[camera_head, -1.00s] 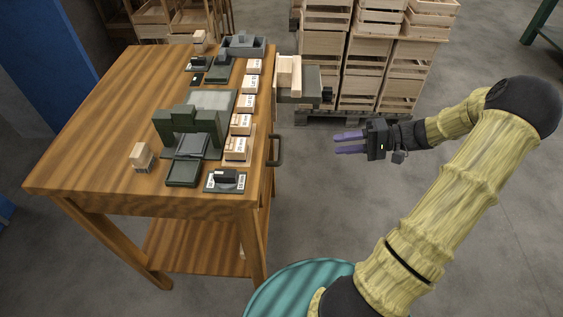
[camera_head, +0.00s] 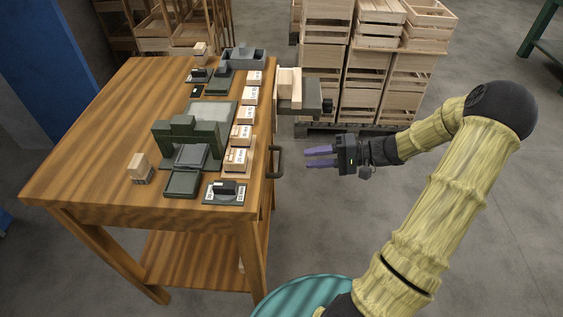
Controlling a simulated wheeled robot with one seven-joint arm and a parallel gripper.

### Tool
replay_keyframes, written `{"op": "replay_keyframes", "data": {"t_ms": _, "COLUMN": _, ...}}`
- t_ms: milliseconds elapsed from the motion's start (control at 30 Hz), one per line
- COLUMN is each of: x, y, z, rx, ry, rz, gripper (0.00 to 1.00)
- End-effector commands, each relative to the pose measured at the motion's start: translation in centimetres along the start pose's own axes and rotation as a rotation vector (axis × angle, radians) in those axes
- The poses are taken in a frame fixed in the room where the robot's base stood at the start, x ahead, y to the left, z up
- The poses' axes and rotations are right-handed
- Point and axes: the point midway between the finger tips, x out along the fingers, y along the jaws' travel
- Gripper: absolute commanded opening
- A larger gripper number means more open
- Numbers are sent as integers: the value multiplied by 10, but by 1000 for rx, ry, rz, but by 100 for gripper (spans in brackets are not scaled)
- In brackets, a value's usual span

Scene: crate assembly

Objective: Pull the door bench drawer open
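The wooden bench (camera_head: 105,110) stands at the left. A dark handle (camera_head: 276,162) sticks out from its right side, near the front corner. The drawer front behind the handle faces away from the camera, and I cannot make out its edges. My gripper (camera_head: 306,157) is just right of the handle, with its purple fingers pointing left toward it. The fingers are apart, with a gap between them, and nothing is between them. The fingertips look short of the handle and do not appear to touch it.
A vise (camera_head: 298,95) juts from the bench's right side, beyond the handle. Small labelled boxes (camera_head: 240,135) and green fixtures (camera_head: 190,140) stand on the bench top. Stacked wooden crates (camera_head: 365,75) stand behind.

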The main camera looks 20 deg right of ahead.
Motion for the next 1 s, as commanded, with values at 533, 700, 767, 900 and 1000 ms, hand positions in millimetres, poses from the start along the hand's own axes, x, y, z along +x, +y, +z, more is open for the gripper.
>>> {"op": "replay_keyframes", "data": {"t_ms": 533, "x": 88, "y": 1, "z": 0, "rx": 0, "ry": -2, "rz": 0, "gripper": 32}}
{"op": "replay_keyframes", "data": {"t_ms": 700, "x": 93, "y": 0, "z": 0, "rx": 0, "ry": -1, "rz": 1, "gripper": 32}}
{"op": "replay_keyframes", "data": {"t_ms": 767, "x": 93, "y": 0, "z": 0, "rx": 0, "ry": 0, "rz": 1, "gripper": 32}}
{"op": "replay_keyframes", "data": {"t_ms": 900, "x": 93, "y": 0, "z": 0, "rx": 0, "ry": 0, "rz": 1, "gripper": 30}}
{"op": "replay_keyframes", "data": {"t_ms": 1000, "x": 93, "y": 0, "z": 0, "rx": 0, "ry": 0, "rz": 1, "gripper": 10}}
